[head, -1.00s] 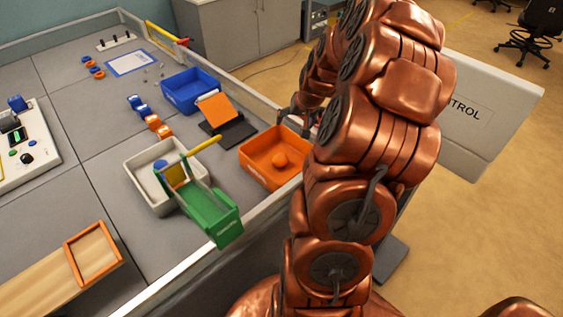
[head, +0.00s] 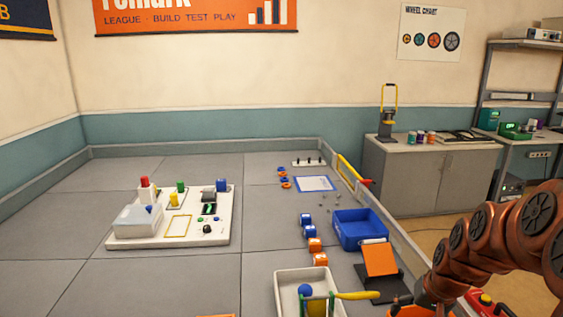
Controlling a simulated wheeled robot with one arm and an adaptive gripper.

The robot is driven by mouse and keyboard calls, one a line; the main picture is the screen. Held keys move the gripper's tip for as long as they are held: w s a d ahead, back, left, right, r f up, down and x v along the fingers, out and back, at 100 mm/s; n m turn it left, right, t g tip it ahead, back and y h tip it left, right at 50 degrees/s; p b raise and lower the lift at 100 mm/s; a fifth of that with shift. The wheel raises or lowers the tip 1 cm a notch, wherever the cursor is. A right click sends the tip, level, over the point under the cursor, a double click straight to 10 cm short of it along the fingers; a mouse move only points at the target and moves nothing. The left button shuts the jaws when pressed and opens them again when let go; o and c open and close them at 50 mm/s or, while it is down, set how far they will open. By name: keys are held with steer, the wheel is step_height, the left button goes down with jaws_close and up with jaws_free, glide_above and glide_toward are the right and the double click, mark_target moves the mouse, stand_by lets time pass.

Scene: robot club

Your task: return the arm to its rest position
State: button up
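My copper-coloured arm (head: 495,245) comes in from the right edge and reaches down and left over the table's right side.
A blue bin (head: 362,231), an orange-and-black stand (head: 380,262) and a pale tray (head: 290,284) with a blue ball (head: 305,290) lie left of my arm. A white board (head: 150,230) with blocks stands left. The grey tabletop (head: 90,270) is largely clear.

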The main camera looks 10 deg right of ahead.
steer(key=s+a+r+n+g, duration=0.35)
steer(key=s+a, duration=0.75)
steer(key=a, duration=0.4)
steer(key=s+a+r+n+g+p, duration=0.1)
steer(key=s+a, duration=0.3)
steer(key=s, duration=0.8)
steer(key=shift+s+r+n+h+p, duration=0.3)
steer(key=shift+r+n, duration=0.15)
steer(key=shift+r, duration=0.25)
steer(key=shift+a+g, duration=0.1)
steer(key=shift+g, duration=0.15)
